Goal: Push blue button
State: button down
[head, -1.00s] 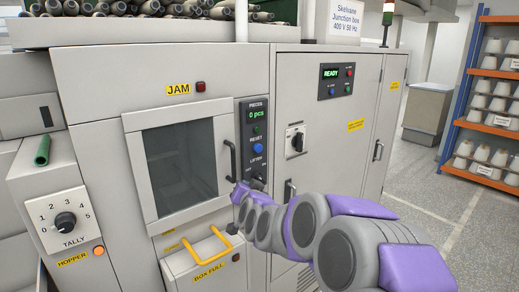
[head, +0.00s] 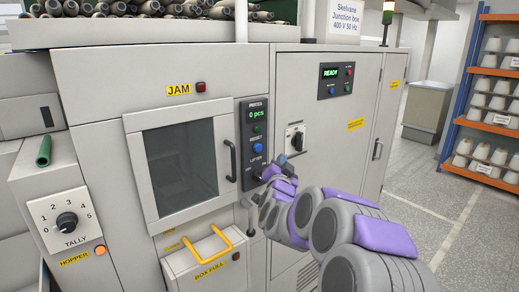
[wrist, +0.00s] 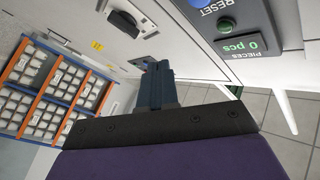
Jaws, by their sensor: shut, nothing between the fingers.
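The blue button (head: 257,148) sits on the dark panel (head: 254,111) right of the machine's window, between the word RESET and the word LIFTER. In the wrist view part of the blue button (wrist: 198,2) shows at the top edge, beside RESET. A smaller blue button (head: 332,91) is on the READY panel (head: 337,76). My gripper (head: 282,159) is in front of the cabinet, right of and slightly below the RESET button, apart from it in the picture. Its fingers (wrist: 157,78) are shut and empty in the wrist view.
A black door handle (head: 229,160) stands out left of the panel. A rotary switch (head: 296,138) is behind and right of my gripper. A yellow handle (head: 208,244) projects from the box below. Shelves with cones (head: 487,95) stand far right, beyond open floor.

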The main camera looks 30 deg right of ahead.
jog(key=w+a+p, duration=0.1)
jog(key=w+p, duration=0.2)
jog(key=w, duration=0.4)
jog(key=shift+w, duration=0.35)
jog(key=shift+a+r, duration=0.1)
dwell(1.7)
jog(key=shift+w+p, duration=0.3)
jog(key=shift+w, duration=0.05)
jog(key=shift+w+a, duration=0.15)
jog(key=shift+w, duration=0.35)
dwell(0.7)
jog(key=shift+s, duration=0.95)
jog(key=s+b, duration=0.1)
jog(key=s, duration=0.1)
jog(key=s+d+b, duration=0.1)
jog(key=s, duration=0.2)
dwell(0.5)
